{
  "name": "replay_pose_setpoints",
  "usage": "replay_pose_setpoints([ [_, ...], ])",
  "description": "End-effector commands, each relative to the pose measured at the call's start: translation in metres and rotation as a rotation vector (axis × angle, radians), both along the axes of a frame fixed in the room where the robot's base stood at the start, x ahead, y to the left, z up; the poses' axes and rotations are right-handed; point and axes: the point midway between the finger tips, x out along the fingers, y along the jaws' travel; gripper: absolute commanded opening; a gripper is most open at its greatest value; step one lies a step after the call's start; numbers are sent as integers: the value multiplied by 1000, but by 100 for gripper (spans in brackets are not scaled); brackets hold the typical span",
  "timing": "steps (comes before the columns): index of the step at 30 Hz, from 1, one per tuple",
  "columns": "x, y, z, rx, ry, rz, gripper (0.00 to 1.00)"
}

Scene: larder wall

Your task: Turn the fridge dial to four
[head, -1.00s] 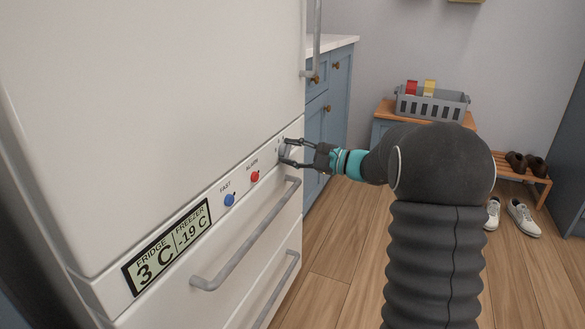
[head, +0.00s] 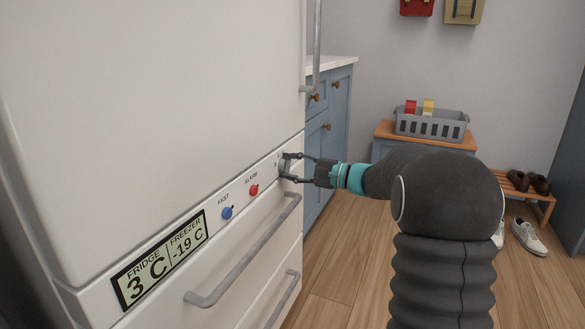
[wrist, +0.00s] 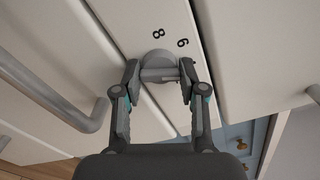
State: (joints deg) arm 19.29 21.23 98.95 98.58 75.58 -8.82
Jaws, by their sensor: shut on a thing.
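The fridge dial is a grey round knob with a raised bar, on the white control strip at the strip's right end. In the wrist view the dial (wrist: 159,62) sits between the two fingertips, with the figures 8 and 6 printed beside it. My gripper (head: 287,167) is shut on the dial; it also shows in the wrist view (wrist: 160,75). The rest of the dial's figures are hidden or too small to read. The display (head: 160,262) reads FRIDGE 3 C and FREEZER -19 C.
A blue FAST knob (head: 227,213) and a red ALARM knob (head: 253,190) sit left of the dial. A grey drawer handle (head: 245,250) juts out below the strip. Blue cabinets (head: 340,110) stand beyond the fridge.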

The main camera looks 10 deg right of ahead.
Motion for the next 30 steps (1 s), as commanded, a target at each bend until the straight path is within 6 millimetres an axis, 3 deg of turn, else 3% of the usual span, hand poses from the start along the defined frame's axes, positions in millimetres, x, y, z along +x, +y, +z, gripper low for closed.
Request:
replay_pose_setpoints([
  [1,-1,1,-1,-1,2,4,6],
  [2,-1,1,-1,-1,2,4,46],
  [4,-1,1,-1,0,1,4,63],
  [5,-1,1,-1,0,1,4,67],
  [17,-4,-7,0,1,1,-2,67],
  [30,-50,-70,0,1,1,-2,67],
])
